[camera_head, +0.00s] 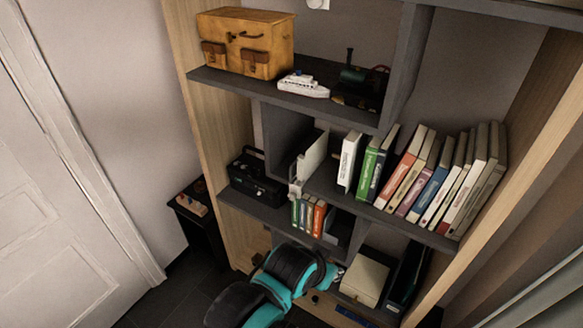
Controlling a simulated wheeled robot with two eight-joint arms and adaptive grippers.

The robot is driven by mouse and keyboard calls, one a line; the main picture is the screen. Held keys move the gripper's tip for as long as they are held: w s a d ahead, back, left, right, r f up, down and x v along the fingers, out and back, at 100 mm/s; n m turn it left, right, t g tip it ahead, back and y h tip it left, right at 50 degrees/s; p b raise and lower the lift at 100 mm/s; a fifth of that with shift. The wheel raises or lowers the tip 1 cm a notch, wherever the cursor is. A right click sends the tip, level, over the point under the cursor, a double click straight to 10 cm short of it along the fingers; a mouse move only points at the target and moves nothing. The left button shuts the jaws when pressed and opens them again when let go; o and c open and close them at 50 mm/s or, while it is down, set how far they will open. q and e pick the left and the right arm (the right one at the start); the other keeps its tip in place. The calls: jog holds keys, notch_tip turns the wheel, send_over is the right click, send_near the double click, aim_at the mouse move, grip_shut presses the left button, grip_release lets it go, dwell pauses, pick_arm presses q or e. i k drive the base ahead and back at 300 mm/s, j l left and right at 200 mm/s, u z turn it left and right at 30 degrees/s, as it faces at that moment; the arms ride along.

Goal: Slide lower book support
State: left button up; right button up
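A short row of green, white and orange books (309,215) stands on the lower shelf. A dark upright piece (330,221) at the right end of this row looks like the lower book support; it is small and its exact shape is hard to tell. A teal and black arm (290,272) of mine rises from the bottom edge, below and in front of these books. No other gripper shows.
Above stands a longer row of leaning books (430,180) with a white panel (314,153) left of it. A black radio (256,178) sits left of the lower books. A pale box (364,280) lies below. A wooden side panel (545,150) bounds the right.

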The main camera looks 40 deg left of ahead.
aim_at(306, 165)
jog(key=u, duration=1.25)
